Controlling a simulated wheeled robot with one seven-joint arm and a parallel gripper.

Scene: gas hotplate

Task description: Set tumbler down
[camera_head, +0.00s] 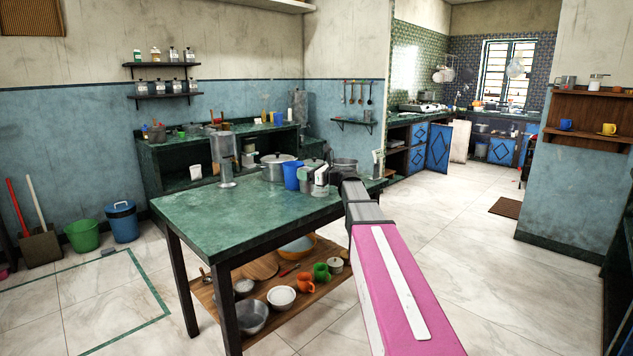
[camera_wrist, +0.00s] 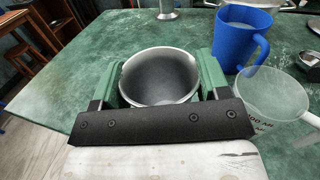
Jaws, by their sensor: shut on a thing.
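A steel tumbler (camera_wrist: 160,80) sits between the two green fingers of my gripper (camera_wrist: 162,74) in the wrist view, its open round mouth facing the camera. The fingers press on its left and right sides, and it looks empty inside. In the head view, my gripper (camera_head: 321,181) is over the right part of the green-topped table (camera_head: 225,215), with my arm coming from the lower right. The tumbler is hard to make out there. Its base is hidden, so I cannot tell whether it touches the table top.
A blue mug (camera_wrist: 240,38) stands right of the tumbler, and a clear measuring jug (camera_wrist: 272,95) is close to my right finger. The table's left and front parts are clear.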

